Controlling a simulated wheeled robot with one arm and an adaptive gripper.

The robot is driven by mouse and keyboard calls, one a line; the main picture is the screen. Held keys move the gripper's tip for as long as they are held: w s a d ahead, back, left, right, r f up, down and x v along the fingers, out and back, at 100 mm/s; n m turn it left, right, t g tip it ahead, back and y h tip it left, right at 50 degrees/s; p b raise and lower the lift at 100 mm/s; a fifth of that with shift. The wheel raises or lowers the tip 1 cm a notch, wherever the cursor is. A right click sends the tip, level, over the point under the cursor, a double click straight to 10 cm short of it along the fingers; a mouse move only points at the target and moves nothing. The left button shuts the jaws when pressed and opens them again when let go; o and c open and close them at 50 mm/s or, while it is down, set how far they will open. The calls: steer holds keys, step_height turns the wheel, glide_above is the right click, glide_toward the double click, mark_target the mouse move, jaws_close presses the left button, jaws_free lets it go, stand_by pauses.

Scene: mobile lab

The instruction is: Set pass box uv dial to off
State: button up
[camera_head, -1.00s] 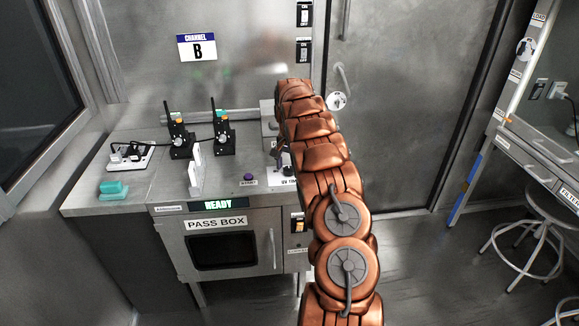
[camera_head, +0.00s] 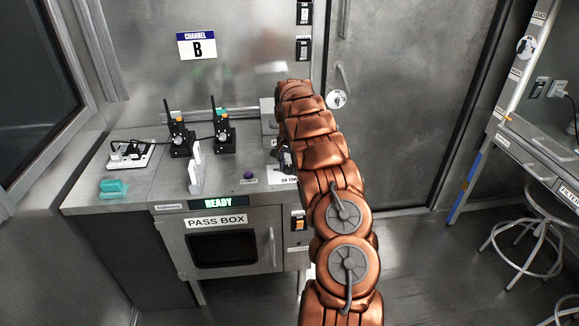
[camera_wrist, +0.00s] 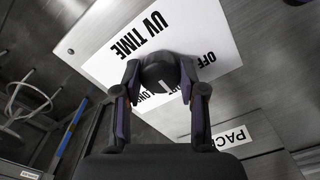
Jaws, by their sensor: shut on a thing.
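The UV dial (camera_wrist: 156,71) is a round black knob with a short white mark on its face, in the middle of the wrist view. It sits on a white plate (camera_wrist: 105,67) lettered "UV TIME", with "OFF" beside the knob to the right and other lettering partly hidden by the knob and fingers. My gripper (camera_wrist: 160,80) has one finger on each side of the knob and is shut on it. In the head view, the pass box (camera_head: 187,245) shows a green "READY" display. My arm hides most of the plate (camera_head: 279,175) and the knob there.
A purple button (camera_head: 248,175) sits left of the plate. A white upright holder (camera_head: 195,168), two black radios (camera_head: 180,138) (camera_head: 223,135), a power strip (camera_head: 131,154) and a teal block (camera_head: 113,188) stand further left. A stool (camera_head: 525,235) is at right.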

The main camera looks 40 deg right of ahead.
steer(key=shift+f+n+b, duration=0.1)
steer(key=shift+n+b, duration=0.7)
steer(key=shift+n, duration=0.1)
steer(key=n+b, duration=0.2)
steer(key=n, duration=0.1)
steer(key=n+b, duration=0.2)
steer(key=n, duration=0.5)
stand_by(0.3)
steer(key=o, duration=1.1)
steer(key=shift+o, duration=0.2)
steer(key=shift+r, duration=0.2)
